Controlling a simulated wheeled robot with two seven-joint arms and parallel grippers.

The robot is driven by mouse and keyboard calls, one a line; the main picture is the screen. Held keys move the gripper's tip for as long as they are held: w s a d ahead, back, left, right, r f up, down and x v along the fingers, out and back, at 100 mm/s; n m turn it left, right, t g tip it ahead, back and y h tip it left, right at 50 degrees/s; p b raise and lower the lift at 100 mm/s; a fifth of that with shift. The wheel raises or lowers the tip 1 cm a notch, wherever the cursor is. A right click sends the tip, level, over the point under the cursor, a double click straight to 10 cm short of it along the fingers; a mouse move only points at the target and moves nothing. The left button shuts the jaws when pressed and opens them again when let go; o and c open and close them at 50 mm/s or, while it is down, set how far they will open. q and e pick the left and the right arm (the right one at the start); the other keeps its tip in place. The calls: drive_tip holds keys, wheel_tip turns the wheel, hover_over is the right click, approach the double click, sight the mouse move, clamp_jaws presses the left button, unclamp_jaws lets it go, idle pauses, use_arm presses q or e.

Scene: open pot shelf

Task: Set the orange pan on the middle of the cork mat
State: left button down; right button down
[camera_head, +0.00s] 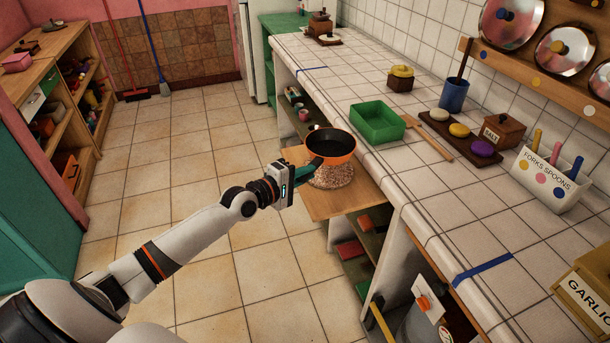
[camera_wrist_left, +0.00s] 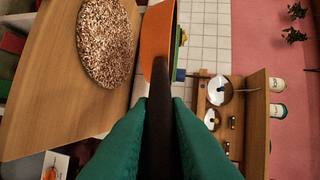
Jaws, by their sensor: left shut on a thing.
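The orange pan (camera_head: 344,157) has a dark inside and a dark handle. My left gripper (camera_head: 309,169), with green fingers, is shut on that handle. The pan is held level above the board and hides the far part of the cork mat (camera_head: 330,180) in the head view. In the left wrist view the orange side of the pan (camera_wrist_left: 156,38) shows edge-on, apart from the speckled round cork mat (camera_wrist_left: 105,42). The handle runs between the fingertips (camera_wrist_left: 160,108). The mat lies bare on a wooden board (camera_head: 321,206). My right gripper is not in view.
The board juts from the shelf unit below the white tiled counter (camera_head: 445,205). A green tray (camera_head: 377,123) stands on the counter close behind the pan. A wooden spatula (camera_head: 428,138) lies beside it. The tiled floor (camera_head: 195,185) on the left is clear.

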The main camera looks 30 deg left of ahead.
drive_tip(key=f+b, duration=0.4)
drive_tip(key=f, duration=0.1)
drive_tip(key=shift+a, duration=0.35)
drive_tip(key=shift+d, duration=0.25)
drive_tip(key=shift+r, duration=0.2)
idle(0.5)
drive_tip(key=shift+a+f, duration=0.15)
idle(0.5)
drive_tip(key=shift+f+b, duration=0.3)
drive_tip(key=shift+b, duration=0.2)
